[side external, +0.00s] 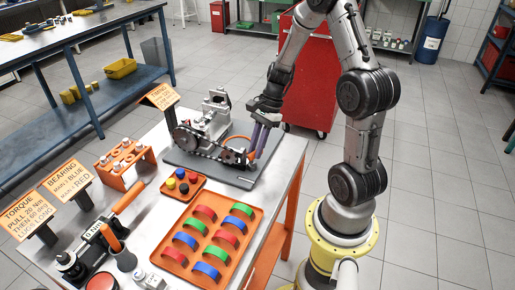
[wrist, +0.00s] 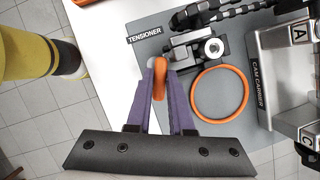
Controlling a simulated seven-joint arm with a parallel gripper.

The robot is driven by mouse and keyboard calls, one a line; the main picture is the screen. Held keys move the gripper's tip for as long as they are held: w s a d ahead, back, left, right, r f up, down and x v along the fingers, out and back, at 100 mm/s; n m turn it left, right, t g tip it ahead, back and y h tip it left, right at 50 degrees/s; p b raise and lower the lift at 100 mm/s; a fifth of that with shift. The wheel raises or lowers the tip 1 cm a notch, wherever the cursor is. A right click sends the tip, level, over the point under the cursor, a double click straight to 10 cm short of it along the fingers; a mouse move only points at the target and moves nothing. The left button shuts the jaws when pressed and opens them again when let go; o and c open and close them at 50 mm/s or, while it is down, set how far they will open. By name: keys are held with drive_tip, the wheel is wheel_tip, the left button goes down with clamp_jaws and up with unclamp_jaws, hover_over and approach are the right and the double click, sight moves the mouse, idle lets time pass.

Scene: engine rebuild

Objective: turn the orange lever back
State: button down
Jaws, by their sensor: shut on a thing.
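The orange lever (wrist: 159,80) shows in the wrist view as an upright rounded orange bar at the edge of the grey mat, left of the metal tensioner block (wrist: 196,50). The purple fingers of my gripper (wrist: 160,72) are shut on it, one on each side. In the side view my gripper (side external: 262,138) points down at the right edge of the grey mat (side external: 195,166), beside the engine parts. I cannot make out the lever there. Whether the lever joins the block is unclear.
An orange ring (wrist: 219,94) lies on the mat right of my fingers. The cam carrier (wrist: 290,70) stands further right. A dark chain (wrist: 215,15) runs past the block. On the table, an orange tray (side external: 211,237) holds coloured bearing shells. A red cabinet (side external: 312,85) stands behind.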

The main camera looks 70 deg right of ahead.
drive_tip(key=shift+w+n+g, duration=0.2)
drive_tip(key=shift+n+g, duration=0.15)
drive_tip(key=shift+n, duration=0.65)
drive_tip(key=shift+w+n+g, duration=0.2)
drive_tip(key=shift+n+g, duration=0.15)
drive_tip(key=shift+n, duration=0.65)
drive_tip(key=c, duration=0.8)
unclamp_jaws()
drive_tip(key=v, duration=1.4)
drive_tip(key=shift+d, duration=0.2)
drive_tip(key=shift+w+f, duration=0.15)
drive_tip(key=shift+w, duration=0.05)
